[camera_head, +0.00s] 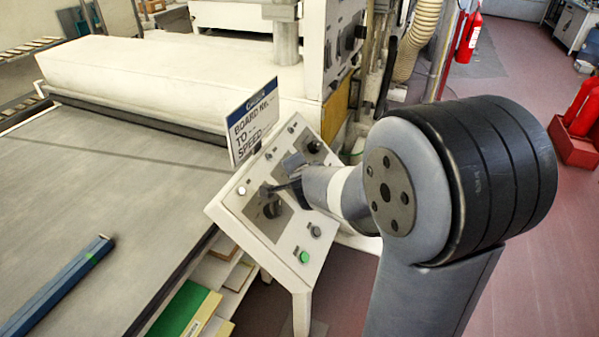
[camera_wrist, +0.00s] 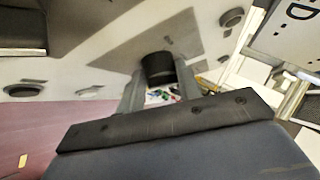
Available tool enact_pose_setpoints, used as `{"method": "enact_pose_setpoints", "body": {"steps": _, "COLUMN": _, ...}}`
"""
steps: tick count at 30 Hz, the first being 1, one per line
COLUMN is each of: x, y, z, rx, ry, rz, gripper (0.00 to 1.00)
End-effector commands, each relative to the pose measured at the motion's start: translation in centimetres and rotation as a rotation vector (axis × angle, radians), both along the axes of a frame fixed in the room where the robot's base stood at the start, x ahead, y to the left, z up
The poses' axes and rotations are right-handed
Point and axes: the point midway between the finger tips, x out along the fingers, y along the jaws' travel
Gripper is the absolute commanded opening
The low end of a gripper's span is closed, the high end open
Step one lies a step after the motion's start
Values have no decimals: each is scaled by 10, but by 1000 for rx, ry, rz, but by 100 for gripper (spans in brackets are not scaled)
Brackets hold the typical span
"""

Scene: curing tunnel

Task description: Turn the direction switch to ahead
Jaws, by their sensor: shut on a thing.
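The direction switch looks to be the black knob (camera_head: 271,208) on a grey plate of the sloping control panel (camera_head: 231,211). My gripper (camera_head: 284,190) reaches it from the right and partly covers it. In the wrist view the dark knob (camera_wrist: 158,67) stands between the two grey fingers of my gripper (camera_wrist: 159,84), which are shut on it. Which way the knob points cannot be told, and its markings are too small to read.
The panel also bears a green button (camera_head: 304,256), a dark button (camera_head: 316,231) and another black knob (camera_head: 314,146). A board sign (camera_head: 252,122) stands at its back edge. A grey conveyor bed (camera_head: 110,190) lies left, with a blue bar (camera_head: 60,287) on it. Red floor is open at right.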

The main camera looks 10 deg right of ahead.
Motion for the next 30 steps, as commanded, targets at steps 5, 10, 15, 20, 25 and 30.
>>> {"method": "enact_pose_setpoints", "body": {"steps": 5, "x": -1, "y": 0, "z": -2, "rx": 4, "ry": 3, "rz": -2, "gripper": 11}}
{"method": "enact_pose_setpoints", "body": {"steps": 10, "x": -1, "y": 0, "z": -2, "rx": 3, "ry": 3, "rz": -1, "gripper": 43}}
{"method": "enact_pose_setpoints", "body": {"steps": 15, "x": 0, "y": 0, "z": -1, "rx": 1, "ry": 1, "rz": 0, "gripper": 55}}
{"method": "enact_pose_setpoints", "body": {"steps": 20, "x": 0, "y": 0, "z": -1, "rx": 1, "ry": 1, "rz": -1, "gripper": 55}}
{"method": "enact_pose_setpoints", "body": {"steps": 25, "x": -5, "y": 0, "z": 5, "rx": 0, "ry": 0, "rz": 0, "gripper": 55}}
{"method": "enact_pose_setpoints", "body": {"steps": 30, "x": -27, "y": 2, "z": 24, "rx": 1, "ry": -1, "rz": 0, "gripper": 55}}
